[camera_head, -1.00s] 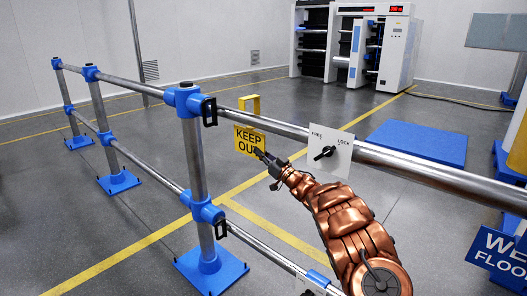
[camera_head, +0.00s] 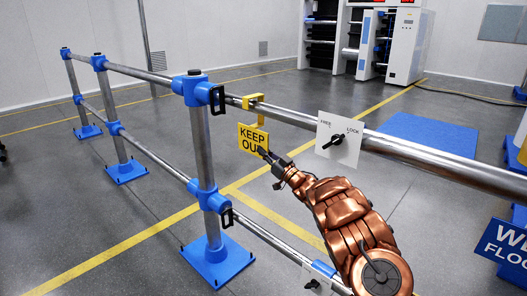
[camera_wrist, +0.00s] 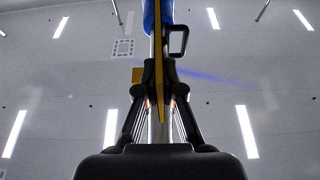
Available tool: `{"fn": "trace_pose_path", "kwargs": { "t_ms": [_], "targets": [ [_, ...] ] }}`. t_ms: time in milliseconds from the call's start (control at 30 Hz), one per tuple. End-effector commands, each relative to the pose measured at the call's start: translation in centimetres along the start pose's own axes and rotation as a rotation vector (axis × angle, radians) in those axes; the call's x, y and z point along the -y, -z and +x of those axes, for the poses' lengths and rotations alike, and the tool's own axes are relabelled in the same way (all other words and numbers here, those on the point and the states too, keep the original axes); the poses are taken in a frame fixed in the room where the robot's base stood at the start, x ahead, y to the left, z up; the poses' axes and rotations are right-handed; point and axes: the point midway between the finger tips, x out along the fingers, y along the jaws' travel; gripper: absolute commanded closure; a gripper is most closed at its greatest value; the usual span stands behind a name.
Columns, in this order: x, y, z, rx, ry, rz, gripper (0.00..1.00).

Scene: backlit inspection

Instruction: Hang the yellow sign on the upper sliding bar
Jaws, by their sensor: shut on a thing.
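The yellow KEEP OUT sign (camera_head: 252,139) hangs upright from its yellow hook (camera_head: 254,101), which is at the upper sliding bar (camera_head: 285,116) near its left end. The hook's top overlaps the bar in the head view; whether it rests on the bar I cannot tell. My gripper (camera_head: 264,154) is shut on the sign's lower right edge. In the wrist view the sign shows edge-on as a thin yellow strip (camera_wrist: 159,75) between my fingers (camera_wrist: 158,108), with the bar behind it.
A white FREE/LOCK plate (camera_head: 339,138) with a black knob sits on the bar to the right. A blue-jointed post (camera_head: 203,150) with a black loop handle (camera_head: 218,98) stands left. A lower bar (camera_head: 268,232) runs beneath. A blue WET FLOOR sign (camera_head: 503,245) is at right.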

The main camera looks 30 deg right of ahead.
Motion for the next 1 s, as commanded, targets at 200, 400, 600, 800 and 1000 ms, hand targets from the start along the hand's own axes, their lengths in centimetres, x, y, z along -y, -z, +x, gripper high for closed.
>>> {"fn": "trace_pose_path", "kwargs": {
  "t_ms": [200,400,600,800,1000],
  "targets": [
    [0.05,-0.34,-0.09,0.0,0.001,0.0,1.0],
    [0.06,-0.31,-0.09,0.0,0.001,0.0,1.0],
    [0.05,-0.31,-0.09,0.0,0.001,0.0,0.77],
    [0.05,-0.32,-0.1,0.0,0.001,0.0,0.65],
    [0.05,-0.33,-0.13,0.0,0.001,0.0,0.65]
  ]
}}
